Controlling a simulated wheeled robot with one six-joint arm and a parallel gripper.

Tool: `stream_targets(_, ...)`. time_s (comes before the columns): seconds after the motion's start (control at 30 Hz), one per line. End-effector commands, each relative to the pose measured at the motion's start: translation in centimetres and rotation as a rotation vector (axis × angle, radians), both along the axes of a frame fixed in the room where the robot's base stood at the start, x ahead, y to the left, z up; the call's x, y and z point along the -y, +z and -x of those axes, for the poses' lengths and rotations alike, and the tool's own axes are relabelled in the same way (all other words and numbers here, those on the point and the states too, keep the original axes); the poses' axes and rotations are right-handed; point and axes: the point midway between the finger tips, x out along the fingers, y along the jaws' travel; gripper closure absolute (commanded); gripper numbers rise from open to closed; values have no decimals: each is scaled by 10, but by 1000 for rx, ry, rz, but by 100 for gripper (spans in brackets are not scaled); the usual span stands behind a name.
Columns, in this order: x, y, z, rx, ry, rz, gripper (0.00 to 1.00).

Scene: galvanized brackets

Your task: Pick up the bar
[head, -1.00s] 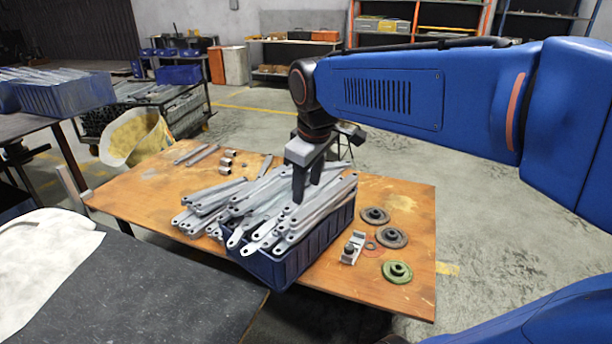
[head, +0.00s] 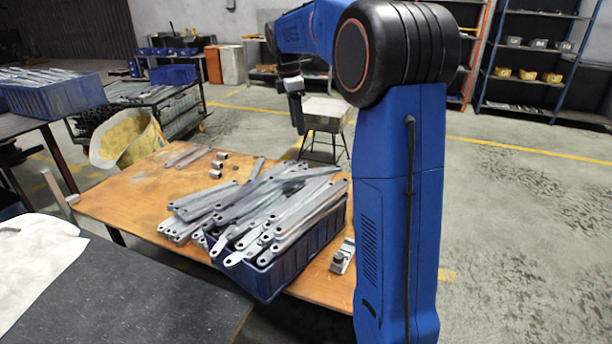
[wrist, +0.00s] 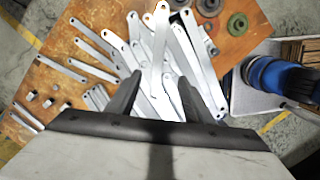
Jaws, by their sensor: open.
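Several flat grey metal bars (head: 285,215) with holes at their ends lie crisscross, heaped above the rim of a blue bin (head: 300,258) on the wooden table. They also show in the wrist view (wrist: 158,45), below and beyond the fingers. My gripper (head: 299,128) is raised above and behind the heap in the head view, with no bar visible in it. In the wrist view my gripper (wrist: 160,80) has its two dark fingers apart, and one bar lines up between them in the picture. The bin is mostly hidden by bars in the wrist view.
The wooden table (head: 130,190) has loose bars, small metal cylinders (head: 217,165) and a bracket (head: 343,256) on it. Round discs (wrist: 238,24) lie near the bin, hidden in the head view by my arm. A stool (head: 325,112) stands behind the table.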

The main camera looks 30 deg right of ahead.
Motion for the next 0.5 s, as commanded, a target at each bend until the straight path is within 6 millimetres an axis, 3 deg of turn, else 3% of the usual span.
stream_targets(0.23,9,-13,-11,-22,40,1,53)
stream_targets(0.5,15,-59,-9,-23,39,1,53)
